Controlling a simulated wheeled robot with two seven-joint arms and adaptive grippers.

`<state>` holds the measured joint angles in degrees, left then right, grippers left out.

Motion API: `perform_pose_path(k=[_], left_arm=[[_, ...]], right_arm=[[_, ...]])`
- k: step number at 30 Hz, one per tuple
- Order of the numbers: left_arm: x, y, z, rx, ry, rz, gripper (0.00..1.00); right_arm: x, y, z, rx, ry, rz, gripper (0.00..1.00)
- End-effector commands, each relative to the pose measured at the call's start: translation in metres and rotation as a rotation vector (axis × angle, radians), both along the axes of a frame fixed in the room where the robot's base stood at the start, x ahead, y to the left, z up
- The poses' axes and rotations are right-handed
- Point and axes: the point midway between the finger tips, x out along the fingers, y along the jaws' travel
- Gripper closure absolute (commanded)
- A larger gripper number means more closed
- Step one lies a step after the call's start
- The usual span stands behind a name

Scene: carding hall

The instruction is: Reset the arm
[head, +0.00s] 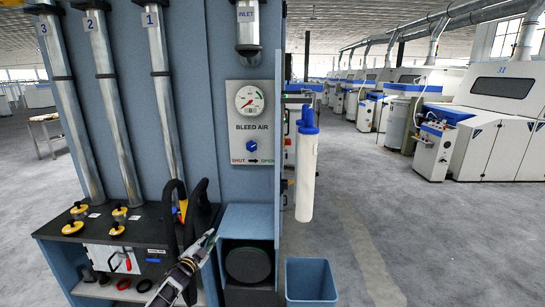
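My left gripper (208,240) shows low, left of centre, on a grey and black wrist that rises from the bottom edge. Its fingers point up and to the right, in front of the blue cabinet. I cannot tell whether they are open or shut, and I see nothing clearly held. A black curved object (203,208) with a bit of yellow stands just behind and above the gripper. I cannot tell whether they touch. My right gripper is not in view.
A blue cabinet (225,185) carries a gauge panel marked BLEED AIR (250,127) and several metal pipes. Its dark ledge (92,238) holds yellow-topped knobs. A white cylinder with a blue cap (306,175) hangs right of it, above a blue bin (310,281). Open floor lies right.

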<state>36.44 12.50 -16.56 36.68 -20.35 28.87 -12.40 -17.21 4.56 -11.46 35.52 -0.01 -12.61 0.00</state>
Motion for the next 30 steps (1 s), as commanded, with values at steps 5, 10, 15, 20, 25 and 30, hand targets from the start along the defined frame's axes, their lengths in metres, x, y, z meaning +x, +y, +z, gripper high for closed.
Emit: perform_pose_path(k=[5,10,15,20,25,30], left_arm=[[-0.032,0.003,-0.075,-0.045,0.133,0.046,0.8],[-0.068,0.006,-0.141,-0.084,0.255,0.092,0.8],[-0.109,0.009,-0.203,-0.12,0.375,0.139,0.8],[-0.152,0.011,-0.259,-0.152,0.488,0.185,0.8],[-0.203,0.013,-0.313,-0.182,0.606,0.235,0.8],[-0.258,0.013,-0.364,-0.211,0.724,0.287,0.8]], right_arm=[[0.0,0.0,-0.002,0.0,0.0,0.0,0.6],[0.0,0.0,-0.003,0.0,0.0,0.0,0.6],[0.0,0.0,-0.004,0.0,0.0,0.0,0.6],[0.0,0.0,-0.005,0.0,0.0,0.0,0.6],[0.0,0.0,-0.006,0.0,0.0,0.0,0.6],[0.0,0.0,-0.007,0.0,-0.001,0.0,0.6]])
